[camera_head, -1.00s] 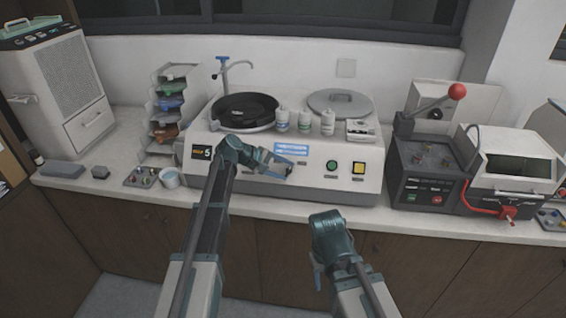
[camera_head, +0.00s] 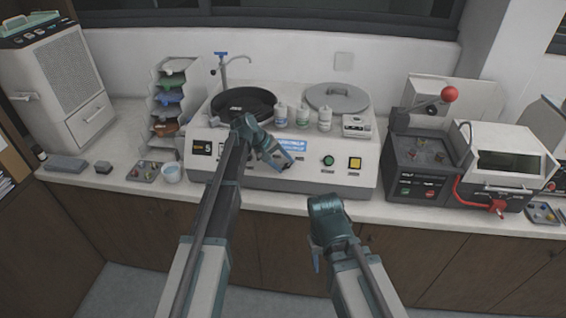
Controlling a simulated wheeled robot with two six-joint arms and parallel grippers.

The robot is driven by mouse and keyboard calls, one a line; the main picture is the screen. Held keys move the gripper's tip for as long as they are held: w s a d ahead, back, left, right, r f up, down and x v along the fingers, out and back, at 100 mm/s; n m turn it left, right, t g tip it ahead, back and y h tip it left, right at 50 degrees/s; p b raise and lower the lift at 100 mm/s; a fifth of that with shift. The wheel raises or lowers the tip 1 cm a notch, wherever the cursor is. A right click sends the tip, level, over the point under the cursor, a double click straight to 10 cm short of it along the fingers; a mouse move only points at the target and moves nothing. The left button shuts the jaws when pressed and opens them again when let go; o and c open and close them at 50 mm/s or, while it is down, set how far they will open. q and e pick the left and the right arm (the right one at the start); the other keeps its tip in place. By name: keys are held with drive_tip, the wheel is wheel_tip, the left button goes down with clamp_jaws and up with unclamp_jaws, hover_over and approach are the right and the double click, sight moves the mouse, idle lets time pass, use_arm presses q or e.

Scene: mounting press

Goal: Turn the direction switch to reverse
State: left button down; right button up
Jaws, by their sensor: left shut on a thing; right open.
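The grinder-polisher (camera_head: 232,172) stands on the counter, with a display reading 5, a green button (camera_head: 328,160) and a yellow switch (camera_head: 354,162) on its front panel. My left gripper (camera_head: 286,160) is at the middle of this panel, just below the blue label (camera_head: 294,145). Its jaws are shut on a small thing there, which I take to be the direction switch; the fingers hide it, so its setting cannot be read. My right gripper (camera_head: 318,262) is open and empty, low in front of the counter and away from the machine.
Several bottles (camera_head: 302,116) stand on the machine between the black bowl (camera_head: 243,103) and the grey lid (camera_head: 337,98). The mounting press (camera_head: 420,165) with its red-knobbed lever is at the right. A tray rack (camera_head: 165,100) and cup (camera_head: 171,173) are at the left.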

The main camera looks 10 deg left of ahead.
use_arm(q)
drive_tip(key=shift+s, duration=0.1)
drive_tip(key=shift+c, duration=1.2)
unclamp_jaws()
drive_tip(key=p+v, duration=1.1)
drive_tip(key=v, duration=0.2)
drive_tip(key=shift+a+r, duration=0.2)
drive_tip(key=shift+r, duration=0.1)
drive_tip(key=shift+s, duration=0.1)
